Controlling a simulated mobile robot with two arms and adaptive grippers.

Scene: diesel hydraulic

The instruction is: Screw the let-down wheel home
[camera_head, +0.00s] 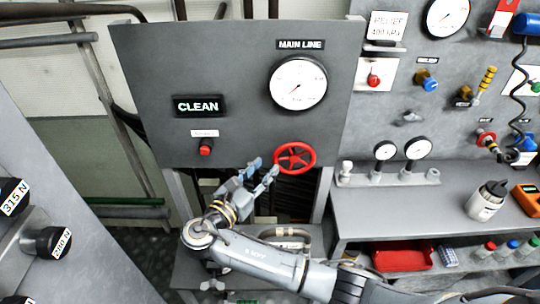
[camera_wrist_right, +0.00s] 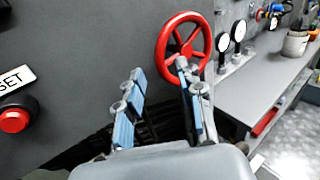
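The red spoked handwheel (camera_head: 295,157), which I take to be the let-down wheel, is at the lower right of the grey main line panel (camera_head: 235,90). It also shows in the right wrist view (camera_wrist_right: 162,42). My right gripper (camera_head: 264,167) is just left of the wheel and pointed toward the panel. In the right wrist view, its two blue-padded fingers (camera_wrist_right: 160,72) stand apart with nothing between them. The right finger overlaps the lower part of the wheel in that view; I cannot tell whether it touches. My left gripper is not in view.
A pressure gauge (camera_head: 298,84) is above the wheel, and a red button (camera_head: 205,150) is to its left. Black knobs (camera_head: 48,241) are on a grey surface at far left.

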